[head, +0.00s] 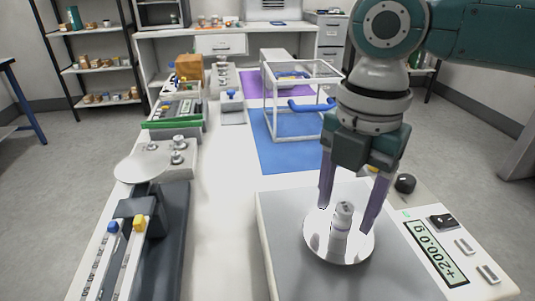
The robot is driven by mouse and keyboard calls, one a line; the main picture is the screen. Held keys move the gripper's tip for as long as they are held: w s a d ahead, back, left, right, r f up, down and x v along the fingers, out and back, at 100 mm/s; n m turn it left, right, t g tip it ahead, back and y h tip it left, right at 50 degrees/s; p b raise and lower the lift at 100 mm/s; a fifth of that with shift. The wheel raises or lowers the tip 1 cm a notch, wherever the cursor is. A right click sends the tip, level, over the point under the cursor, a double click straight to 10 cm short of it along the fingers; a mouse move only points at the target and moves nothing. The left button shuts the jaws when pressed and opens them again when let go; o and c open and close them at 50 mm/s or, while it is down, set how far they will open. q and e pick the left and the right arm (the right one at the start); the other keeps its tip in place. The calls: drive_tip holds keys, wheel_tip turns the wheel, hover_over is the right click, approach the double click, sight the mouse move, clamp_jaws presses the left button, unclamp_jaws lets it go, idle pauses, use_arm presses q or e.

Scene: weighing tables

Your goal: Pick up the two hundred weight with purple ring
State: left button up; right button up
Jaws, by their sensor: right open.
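The weight with the purple ring (340,232) stands upright on the round shiny pan (317,243) of the digital scale at front right. It is a pale metal cylinder with a knob on top and a faint purplish band. The scale display (437,254) reads +200.0 g. My right gripper (346,216) points down over the pan, its purple-grey fingers apart on either side of the weight. A gap shows between fingers and weight, so it is open and empty. My left gripper is not in view.
A beam balance (140,215) with blue and yellow sliders stands at left front, with small weights (178,150) behind it. A white frame (300,104) with blue handles stands on the blue mat (285,155) behind my gripper. The white middle tabletop (223,200) is clear.

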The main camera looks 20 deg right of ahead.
clamp_jaws()
idle(0.4)
